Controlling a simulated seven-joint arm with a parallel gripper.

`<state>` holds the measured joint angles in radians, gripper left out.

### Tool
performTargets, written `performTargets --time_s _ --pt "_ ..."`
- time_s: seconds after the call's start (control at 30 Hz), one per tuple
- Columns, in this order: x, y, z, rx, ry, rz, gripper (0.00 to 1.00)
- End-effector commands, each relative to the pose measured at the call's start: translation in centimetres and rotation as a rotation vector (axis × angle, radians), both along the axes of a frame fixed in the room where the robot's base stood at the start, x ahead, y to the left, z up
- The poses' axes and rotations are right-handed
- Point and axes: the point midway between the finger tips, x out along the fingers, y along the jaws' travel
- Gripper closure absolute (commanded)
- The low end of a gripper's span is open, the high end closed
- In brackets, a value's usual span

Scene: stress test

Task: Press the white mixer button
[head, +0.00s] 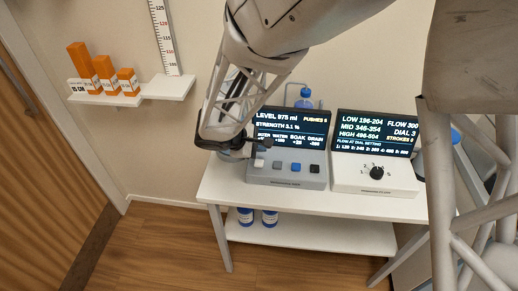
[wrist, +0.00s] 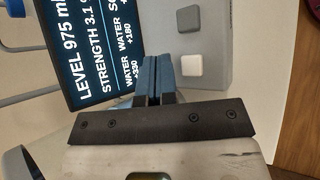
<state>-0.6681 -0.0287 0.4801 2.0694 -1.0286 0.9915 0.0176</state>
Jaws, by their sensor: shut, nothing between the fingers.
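The white button (head: 259,163) is the leftmost in the row on the grey mixer console (head: 288,181). In the wrist view the white button (wrist: 191,66) lies just right of my fingertips, on the grey panel. My gripper (wrist: 157,62) is shut and empty, with its two blue-grey fingers side by side. The tips appear over the panel between the screen (wrist: 100,50) and the white button, and I cannot tell how high above it they are. In the head view, my arm covers the console's left edge and part of the screen.
A grey button (head: 277,165), a blue button (head: 295,167) and a black button (head: 314,169) continue the row. A white dial box (head: 375,182) stands to the right on the white table (head: 225,190). Blue bottles (head: 269,217) stand on the lower shelf.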

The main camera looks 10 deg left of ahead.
Motion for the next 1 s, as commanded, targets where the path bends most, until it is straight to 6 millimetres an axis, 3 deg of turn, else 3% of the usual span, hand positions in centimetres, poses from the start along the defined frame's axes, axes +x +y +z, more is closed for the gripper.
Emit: performTargets --time_s 0.3,1.0 --pt "0.0 0.0 1.6 0.001 0.000 0.001 1.00" --pt "0.0 0.0 1.6 0.000 0.000 0.000 1.00"
